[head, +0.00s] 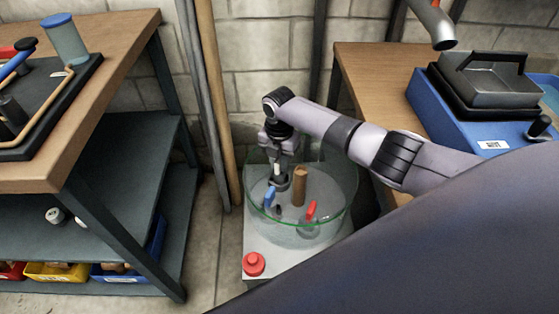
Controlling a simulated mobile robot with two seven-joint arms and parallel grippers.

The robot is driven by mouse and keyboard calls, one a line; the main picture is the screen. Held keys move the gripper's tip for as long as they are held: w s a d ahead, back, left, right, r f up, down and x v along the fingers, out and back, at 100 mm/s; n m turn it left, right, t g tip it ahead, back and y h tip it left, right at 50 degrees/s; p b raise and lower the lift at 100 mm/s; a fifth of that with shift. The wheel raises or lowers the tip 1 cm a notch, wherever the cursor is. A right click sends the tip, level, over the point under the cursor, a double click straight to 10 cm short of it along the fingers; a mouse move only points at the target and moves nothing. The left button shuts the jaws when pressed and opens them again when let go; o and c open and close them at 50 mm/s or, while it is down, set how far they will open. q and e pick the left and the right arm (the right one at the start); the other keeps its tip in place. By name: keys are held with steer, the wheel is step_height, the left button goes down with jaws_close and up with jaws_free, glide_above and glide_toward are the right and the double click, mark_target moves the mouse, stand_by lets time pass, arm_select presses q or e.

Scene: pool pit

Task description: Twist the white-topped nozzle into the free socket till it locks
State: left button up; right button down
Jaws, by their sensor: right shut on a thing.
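My right gripper (277,180) reaches down into a round clear tank (340,205). It is shut on a small piece with a white part (277,169) showing between the fingers, which looks like the white-topped nozzle. Its lower end is hidden by the gripper. Inside the tank stand a blue-topped nozzle (269,197), just below and left of the gripper, and a red-topped nozzle (311,210) to the right. A brown upright post (299,186) stands between them. A small dark spot (278,209) on the tank floor may be the free socket; I cannot tell. My left gripper is out of view.
The tank sits on a pale base with a red button (253,264) at its front corner. A left bench (95,55) with a shelf and a right wooden table (375,75) with a blue machine (450,115) flank it. Poles (215,100) lean behind on the left.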

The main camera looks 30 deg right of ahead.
steer(key=c, duration=1)
jaws_free()
